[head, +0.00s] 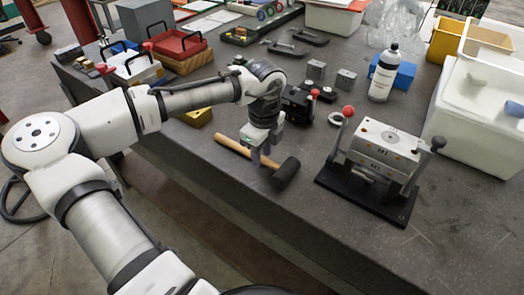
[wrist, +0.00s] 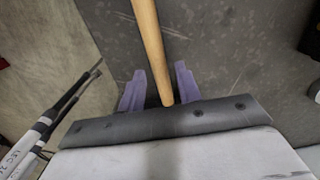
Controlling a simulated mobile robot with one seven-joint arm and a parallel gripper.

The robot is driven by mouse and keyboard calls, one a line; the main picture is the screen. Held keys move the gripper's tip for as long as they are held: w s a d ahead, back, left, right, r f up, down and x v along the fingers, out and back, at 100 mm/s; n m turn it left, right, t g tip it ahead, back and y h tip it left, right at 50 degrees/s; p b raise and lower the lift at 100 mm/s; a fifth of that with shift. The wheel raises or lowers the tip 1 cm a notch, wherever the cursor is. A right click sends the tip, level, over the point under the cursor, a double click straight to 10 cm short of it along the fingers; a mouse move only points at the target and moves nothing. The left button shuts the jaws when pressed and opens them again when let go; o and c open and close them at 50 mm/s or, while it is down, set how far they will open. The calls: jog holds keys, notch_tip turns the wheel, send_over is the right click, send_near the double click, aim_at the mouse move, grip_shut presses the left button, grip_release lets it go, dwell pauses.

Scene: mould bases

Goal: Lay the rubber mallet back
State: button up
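The rubber mallet has a pale wooden handle (head: 232,146) and a black head (head: 286,173). It appears to lie on the dark bench top near its front edge, head to the right. In the wrist view, the handle (wrist: 149,40) runs between the two purple fingers of my gripper (wrist: 160,70). The fingers stand apart with narrow gaps beside the handle, so they do not look closed on it. The mallet head is hidden in the wrist view.
A metal mould on a black base (head: 370,190) stands right of the mallet. A black device (head: 298,104) sits just behind my gripper. A white bottle (head: 383,75) and a white bin (head: 480,125) are farther back. The front right bench top is clear.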

jog(key=shift+o, duration=0.7)
